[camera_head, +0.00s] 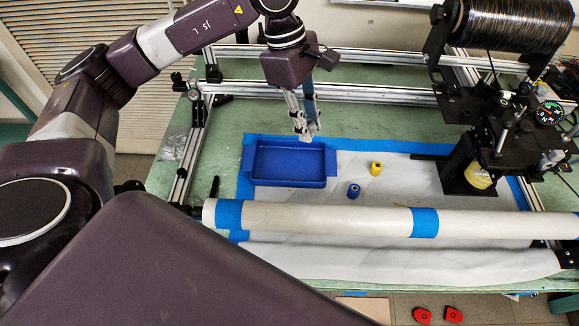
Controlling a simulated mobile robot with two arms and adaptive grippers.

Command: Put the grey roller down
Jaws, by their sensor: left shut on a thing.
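My left gripper (306,132) hangs above the back edge of the blue tray (290,182), near its right back corner. It is shut on a small grey thing at its fingertips, which I take to be the grey roller (314,124); the fingers hide most of it. It looks held above the table, apart from the tray, but its exact height is hard to judge. The tray looks empty. My right gripper is not in view.
A yellow roller (376,169) and a blue roller (353,191) stand on the white sheet right of the tray. A long white roll (320,217) with blue tape crosses the front. A black spool machine (480,140) stands at the right. Metal rails cross behind.

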